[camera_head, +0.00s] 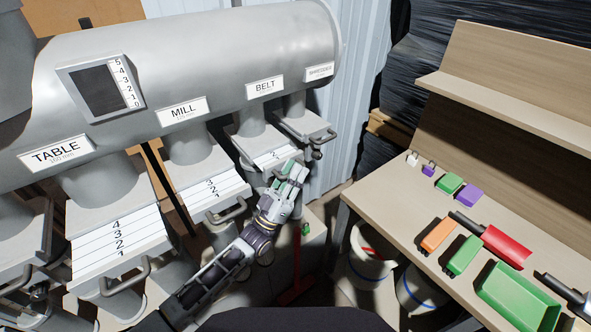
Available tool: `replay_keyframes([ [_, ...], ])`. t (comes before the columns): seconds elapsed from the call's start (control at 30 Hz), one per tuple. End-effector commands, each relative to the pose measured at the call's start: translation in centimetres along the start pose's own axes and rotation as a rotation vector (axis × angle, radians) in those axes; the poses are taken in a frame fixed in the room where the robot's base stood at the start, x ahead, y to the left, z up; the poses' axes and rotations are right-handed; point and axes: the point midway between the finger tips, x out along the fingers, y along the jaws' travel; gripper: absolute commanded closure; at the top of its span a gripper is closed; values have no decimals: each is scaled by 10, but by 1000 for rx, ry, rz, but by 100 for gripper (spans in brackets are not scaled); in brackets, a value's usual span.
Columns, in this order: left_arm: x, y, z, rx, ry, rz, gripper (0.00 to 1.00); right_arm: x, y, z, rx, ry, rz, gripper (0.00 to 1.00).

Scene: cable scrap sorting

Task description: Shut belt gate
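The belt gate (272,157) is a pale slide plate under the duct branch labelled BELT (265,87). Part of it sticks out of its housing, with a mark that looks like 2 showing; my gripper hides its front edge and handle. My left gripper (289,171) is at the front of this plate, where the handle would be. I cannot tell whether its fingers are closed around the handle or only touch it. My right gripper is not in view.
The mill gate (212,191) and table gate (118,240) stick out at left, with handles. The shredder gate (303,126) is just right of the belt gate. A workbench (400,205) with tools and trays stands at right, and white buckets (371,262) stand below it.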

Motion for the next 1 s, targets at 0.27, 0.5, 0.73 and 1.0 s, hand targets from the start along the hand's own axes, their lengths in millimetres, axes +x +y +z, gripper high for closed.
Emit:
replay_keyframes([
  [0.27, 0, 0, 0, 0, 0, 0, 83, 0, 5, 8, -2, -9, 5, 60],
  [0.5, 0, 0, 0, 0, 0, 0, 100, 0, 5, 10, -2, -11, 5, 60],
  [0.73, 0, -1, 0, 0, 0, 0, 100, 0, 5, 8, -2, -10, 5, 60],
  [1.0, 1, -18, -1, 3, 0, 0, 100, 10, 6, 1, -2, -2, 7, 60],
])
